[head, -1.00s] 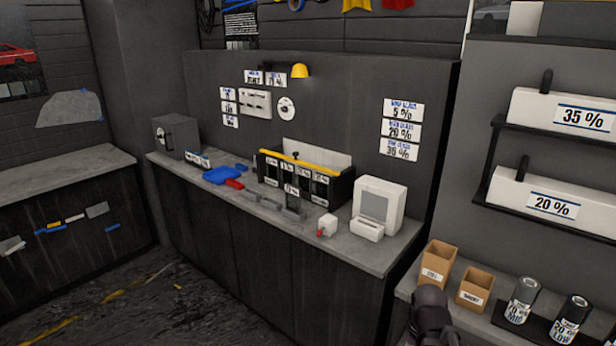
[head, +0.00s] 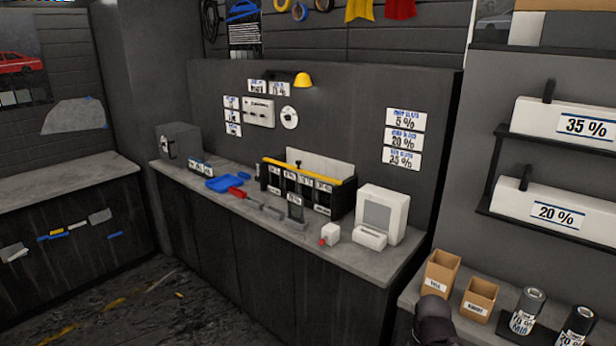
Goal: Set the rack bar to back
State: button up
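The rack (head: 343,200) is a black box with several labelled slots, standing on the grey bench in the middle of the view. A yellow bar (head: 325,176) runs along its top, with a small black knob standing up from it. A pale panel (head: 322,162) rises behind the bar. I cannot tell from here which setting the bar is at. My gripper is not in view. A dark rounded part of my arm shows at the bottom edge, right of centre, well apart from the rack.
A white box-shaped device (head: 381,212) stands right of the rack. A blue tray (head: 223,184), a red-handled tool (head: 238,193) and a grey safe-like box (head: 177,141) lie to its left. Cardboard boxes (head: 440,272) and dark canisters (head: 527,310) stand lower right. Open floor lies at lower left.

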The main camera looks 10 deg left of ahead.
aim_at(298, 163)
jog(key=u, duration=1.35)
jog(key=i, duration=1.9)
jog(key=z, duration=0.05)
